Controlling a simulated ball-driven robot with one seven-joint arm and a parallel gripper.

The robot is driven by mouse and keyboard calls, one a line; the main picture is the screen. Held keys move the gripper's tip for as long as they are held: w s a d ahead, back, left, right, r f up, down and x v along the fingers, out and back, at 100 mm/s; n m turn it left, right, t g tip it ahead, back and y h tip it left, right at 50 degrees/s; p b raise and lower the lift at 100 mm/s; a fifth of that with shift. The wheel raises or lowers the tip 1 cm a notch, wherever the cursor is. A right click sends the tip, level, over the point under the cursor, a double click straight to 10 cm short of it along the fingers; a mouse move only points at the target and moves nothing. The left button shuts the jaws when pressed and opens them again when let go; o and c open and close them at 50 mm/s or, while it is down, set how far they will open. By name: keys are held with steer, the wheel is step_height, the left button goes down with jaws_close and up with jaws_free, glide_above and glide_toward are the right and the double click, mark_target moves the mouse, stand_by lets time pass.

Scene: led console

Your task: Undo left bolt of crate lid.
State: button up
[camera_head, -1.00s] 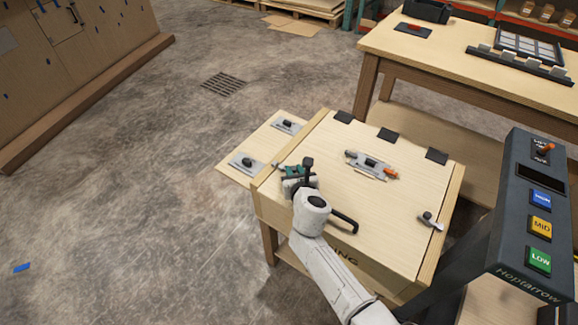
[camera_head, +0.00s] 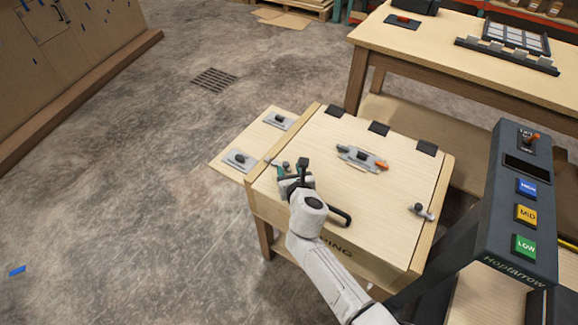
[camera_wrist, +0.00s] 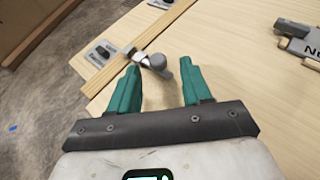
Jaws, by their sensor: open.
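The crate lid (camera_head: 400,180) is pale wood, shut, with black hinges at the back. The left bolt (camera_wrist: 154,62) is a grey metal rod with a round knob, at the lid's left edge in the wrist view. Its rod spans the lid and the side rail (camera_wrist: 108,74). In the head view my gripper mostly hides this bolt, and only its end (camera_head: 269,161) shows. My gripper (camera_wrist: 160,69) has teal fingers, is open and empty, and the knob sits between the fingertips in the picture. I cannot tell whether they touch. The right bolt (camera_head: 420,211) sits at the lid's right edge.
A grey latch with an orange tip (camera_head: 361,158) lies mid-lid, and a black handle (camera_head: 341,216) is at the front. A side board (camera_head: 228,160) with metal plates adjoins the left. The console (camera_head: 522,210) with coloured buttons stands close on the right.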

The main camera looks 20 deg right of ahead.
steer(key=p+v, duration=0.3)
steer(key=v, duration=0.5)
steer(key=shift+s, duration=0.3)
steer(key=shift+s+d+r+m+h, duration=0.2)
steer(key=shift+d+m+h, duration=0.1)
steer(key=shift+m, duration=0.3)
steer(key=s+d+m+g, duration=0.1)
steer(key=s+d+m, duration=0.1)
steer(key=m, duration=0.2)
steer(key=s+d+r+m+g+h, duration=0.1)
steer(key=s+d+m, duration=0.1)
steer(key=m, duration=0.2)
steer(key=s+d+r+m+h, duration=0.1)
steer(key=s+d+m, duration=0.1)
steer(key=m, duration=0.3)
steer(key=shift+s+d+r+g, duration=0.15)
steer(key=shift+d+r+g, duration=0.1)
steer(key=shift+d+g, duration=0.15)
steer(key=s+r+m+g+y, duration=0.2)
steer(key=s+m+g, duration=0.1)
steer(key=s+m, duration=0.6)
steer(key=s+r+m+g+y, duration=0.2)
steer(key=s+m, duration=0.6)
steer(key=m, duration=0.2)
steer(key=s+f+m+g, duration=0.1)
steer(key=s+f+g, duration=0.3)
steer(key=s, duration=0.7)
steer(key=shift+d+f, duration=0.15)
steer(key=shift+f, duration=0.65)
